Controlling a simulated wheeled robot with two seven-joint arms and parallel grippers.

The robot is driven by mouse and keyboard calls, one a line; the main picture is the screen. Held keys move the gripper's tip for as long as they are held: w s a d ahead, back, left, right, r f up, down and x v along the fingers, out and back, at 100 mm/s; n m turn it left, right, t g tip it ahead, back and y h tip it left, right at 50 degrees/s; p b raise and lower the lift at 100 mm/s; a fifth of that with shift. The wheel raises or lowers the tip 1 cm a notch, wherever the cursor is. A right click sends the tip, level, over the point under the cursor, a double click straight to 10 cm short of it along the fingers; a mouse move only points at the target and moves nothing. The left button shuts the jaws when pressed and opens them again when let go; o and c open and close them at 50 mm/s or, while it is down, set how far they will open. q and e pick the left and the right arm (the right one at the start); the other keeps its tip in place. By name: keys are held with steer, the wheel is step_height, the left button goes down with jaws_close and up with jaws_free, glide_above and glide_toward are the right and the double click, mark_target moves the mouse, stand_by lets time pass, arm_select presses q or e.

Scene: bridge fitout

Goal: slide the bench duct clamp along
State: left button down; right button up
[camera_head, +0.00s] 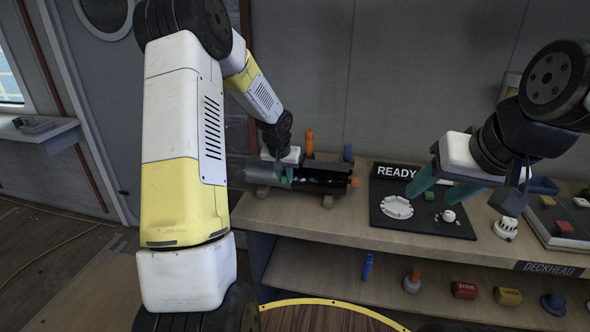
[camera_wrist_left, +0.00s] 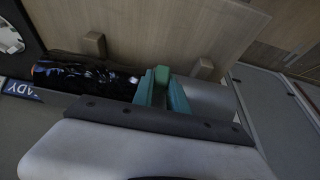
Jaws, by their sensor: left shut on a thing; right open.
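The bench duct (camera_head: 325,178) lies sideways on the bench; its left part is a plain grey pipe and its right part is dark with an orange end. My left gripper (camera_head: 281,179) is at the duct where grey meets dark. In the left wrist view, its green fingers (camera_wrist_left: 161,88) are close together at the same joint on the duct (camera_wrist_left: 85,77). They are shut on the clamp, which the fingers mostly hide. My right gripper (camera_head: 428,197) is open and empty, above the black READY mat.
The READY mat (camera_head: 452,226) holds a white ring-shaped part (camera_head: 397,207) and small pieces. A white knob (camera_head: 506,228) stands to its right. An orange-handled tool (camera_head: 309,142) stands behind the duct. Wooden blocks (camera_wrist_left: 93,44) support the duct. The lower shelf (camera_head: 330,276) carries several small items.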

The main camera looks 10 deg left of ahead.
stand_by(0.7)
arm_select(q)
steer(key=d, duration=0.7)
steer(key=shift+s, duration=0.15)
steer(key=shift+d, duration=0.15)
steer(key=c, duration=1.3)
jaws_free()
steer(key=v, duration=0.7)
steer(key=shift+s+r, duration=0.15)
steer(key=shift+r, duration=0.25)
